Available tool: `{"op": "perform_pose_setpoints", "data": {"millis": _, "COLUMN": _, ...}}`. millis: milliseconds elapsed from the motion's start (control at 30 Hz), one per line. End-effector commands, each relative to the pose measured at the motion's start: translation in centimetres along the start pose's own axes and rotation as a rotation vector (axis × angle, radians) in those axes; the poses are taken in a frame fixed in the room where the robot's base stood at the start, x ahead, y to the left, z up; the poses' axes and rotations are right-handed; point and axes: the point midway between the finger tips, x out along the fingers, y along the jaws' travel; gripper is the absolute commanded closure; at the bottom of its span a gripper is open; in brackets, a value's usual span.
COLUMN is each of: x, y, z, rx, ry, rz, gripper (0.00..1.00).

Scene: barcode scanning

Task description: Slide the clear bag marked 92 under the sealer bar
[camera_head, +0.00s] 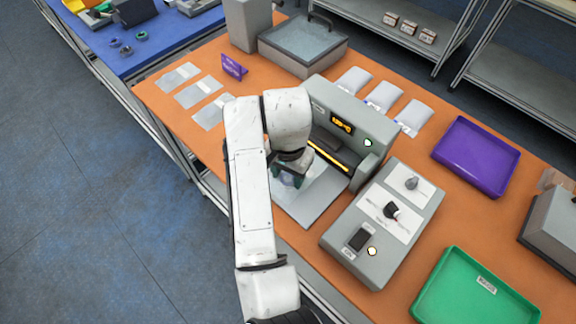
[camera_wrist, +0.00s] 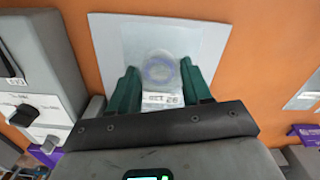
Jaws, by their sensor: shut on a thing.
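My gripper (camera_head: 291,180) is low over the pale plate (camera_head: 318,208) in front of the grey sealer (camera_head: 376,127). In the wrist view its green fingers (camera_wrist: 160,88) are shut on a clear bag (camera_wrist: 158,55) with a blue ring-like thing inside. The sealer's glowing slot (camera_head: 330,157) and lit display show in the head view. My arm hides part of the sealer's left side.
A grey control box (camera_head: 350,235) with switches stands right of the plate. A purple tray (camera_head: 475,155) and a green tray (camera_head: 470,290) are further right. Three flat pouches (camera_head: 199,92) lie left; three white bags (camera_head: 384,96) lie behind the sealer.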

Motion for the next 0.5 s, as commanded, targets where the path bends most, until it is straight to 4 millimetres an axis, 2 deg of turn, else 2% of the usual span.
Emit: {"op": "perform_pose_setpoints", "data": {"millis": 500, "x": 4.1, "y": -0.1, "z": 0.0, "rx": 0.0, "ry": 0.0, "rz": -0.002, "gripper": 0.83}}
